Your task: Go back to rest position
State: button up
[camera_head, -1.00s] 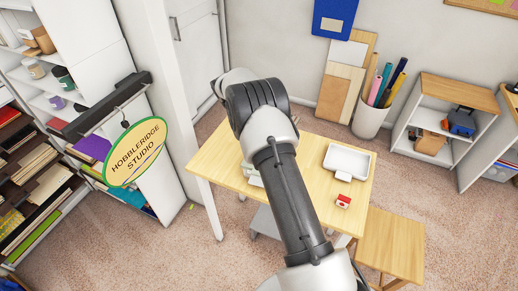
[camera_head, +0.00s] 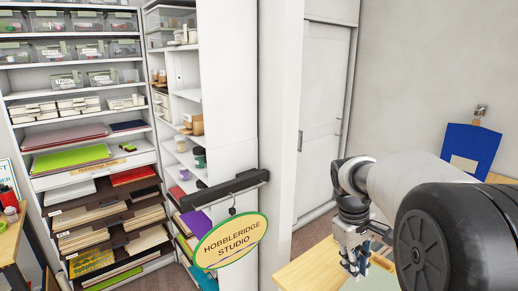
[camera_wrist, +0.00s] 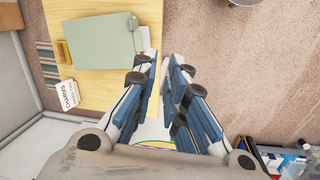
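My gripper (camera_wrist: 162,72) points down the middle of the wrist view, with its two blue-padded fingers apart and nothing between them. In the head view my gripper (camera_head: 357,262) hangs from my raised arm, above the corner of the light wooden table (camera_head: 305,272). The table also shows in the wrist view (camera_wrist: 115,92). On it, left of my fingers, lies a grey-green flat item (camera_wrist: 102,42). A white card marked "CHARMS" (camera_wrist: 67,94) is near the table's edge.
A hanging "Hobbleridge Studio" sign (camera_head: 230,242) projects from the white shelf unit (camera_head: 228,100), left of my gripper. Shelves with paper and bins (camera_head: 90,120) fill the left. A white door (camera_head: 324,110) stands behind my arm. Carpet (camera_wrist: 235,60) lies beside the table.

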jog(key=s+a+f+m+t+b, duration=0.1)
jog(key=s+a+b, duration=0.1)
jog(key=s, duration=0.6)
jog(key=s+a+f+m+t+y+b, duration=0.1)
jog(key=s+a+f+m+t+b, duration=0.1)
jog(key=s, duration=0.7)
jog(key=s+a+f+m+t+y+b, duration=0.1)
jog(key=s+a+b, duration=0.3)
jog(key=s, duration=0.5)
jog(key=shift+a+f+m+t, duration=0.3)
jog(key=shift+a+f+m, duration=0.15)
jog(key=shift+a+m, duration=0.15)
